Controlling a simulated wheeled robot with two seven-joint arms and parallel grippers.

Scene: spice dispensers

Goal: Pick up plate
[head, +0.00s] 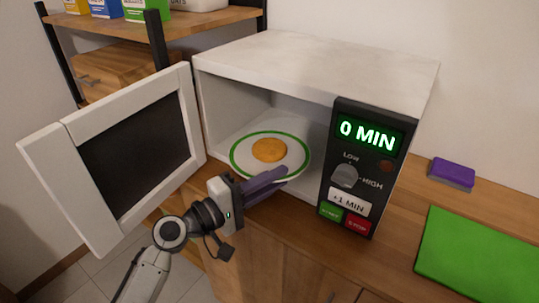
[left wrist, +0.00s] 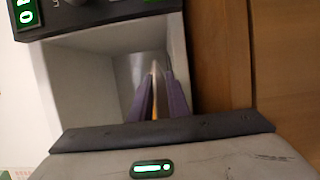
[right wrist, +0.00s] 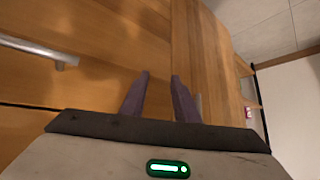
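The white plate (head: 239,164) with a green ring lies in the open microwave, with a round orange-brown food piece (head: 268,150) on it. My left gripper (head: 286,177) reaches in from the front, its purple fingers at the plate's front right rim. In the left wrist view the fingers (left wrist: 158,80) are close together with a narrow strip of pale and orange between them. I cannot tell whether they press on the rim. My right gripper (right wrist: 160,75) is open and empty, in front of wooden cabinet fronts; it is not in the head view.
The microwave (head: 310,65) stands on a wooden counter (head: 400,262), its door (head: 125,155) swung open to the left. Its control panel (head: 360,165) reads 0 MIN. A purple block (head: 452,174) and a green board (head: 480,255) lie to the right. A shelf (head: 180,25) stands behind.

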